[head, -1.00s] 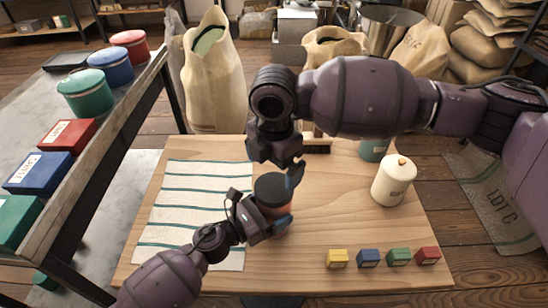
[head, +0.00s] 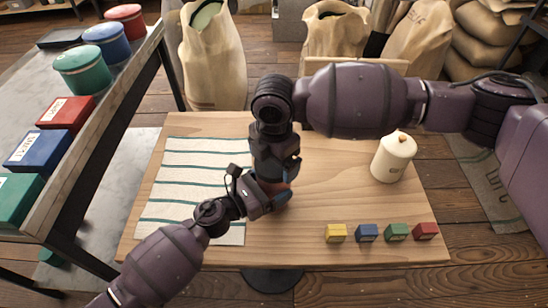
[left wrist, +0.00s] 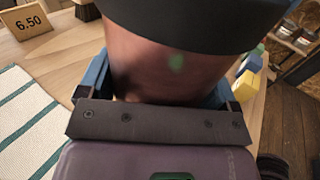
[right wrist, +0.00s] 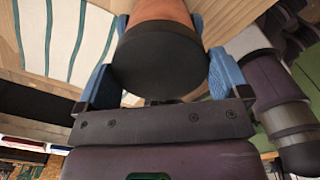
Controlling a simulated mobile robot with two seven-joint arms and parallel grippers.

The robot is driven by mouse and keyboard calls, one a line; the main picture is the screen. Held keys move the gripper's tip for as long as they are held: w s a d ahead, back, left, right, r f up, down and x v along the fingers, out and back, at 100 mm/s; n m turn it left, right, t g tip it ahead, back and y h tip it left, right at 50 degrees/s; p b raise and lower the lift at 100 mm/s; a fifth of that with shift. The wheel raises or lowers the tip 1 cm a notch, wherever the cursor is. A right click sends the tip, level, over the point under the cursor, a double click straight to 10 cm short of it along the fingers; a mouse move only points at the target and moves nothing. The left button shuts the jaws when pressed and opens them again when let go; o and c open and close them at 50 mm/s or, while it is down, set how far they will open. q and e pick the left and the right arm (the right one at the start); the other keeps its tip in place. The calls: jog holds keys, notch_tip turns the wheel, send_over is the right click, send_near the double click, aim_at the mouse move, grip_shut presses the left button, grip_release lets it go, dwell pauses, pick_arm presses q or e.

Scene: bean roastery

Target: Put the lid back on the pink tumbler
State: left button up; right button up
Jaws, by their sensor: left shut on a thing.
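The pink tumbler (left wrist: 165,70) stands on the wooden table, with my left gripper (head: 273,197) shut around its side. In the left wrist view the dark lid (left wrist: 195,25) is at the tumbler's top. I cannot tell whether it is fully seated. My right gripper (head: 284,168) is over the tumbler from above and hides most of it in the head view. In the right wrist view its blue fingers stand either side of the lid (right wrist: 158,62), very near or touching it. Whether they grip it is unclear.
A striped cloth (head: 188,205) lies left of the tumbler. A cream canister (head: 393,158) stands at right. Small yellow (head: 335,232), blue (head: 367,232), green (head: 397,231) and red (head: 426,231) blocks line the front right. A price sign (left wrist: 24,20) shows in the left wrist view.

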jog(key=c, duration=0.4)
jog(key=o, duration=0.7)
jog(key=shift+r, duration=0.1)
notch_tip(320, 180, up, 12)
jog(key=shift+f, duration=0.1)
pick_arm(q)
jog(key=o, duration=1.5)
jog(key=shift+o, duration=0.2)
jog(key=shift+b+v, duration=0.4)
jog(key=shift+v, duration=5)
pick_arm(e)
jog(key=shift+f, duration=0.75)
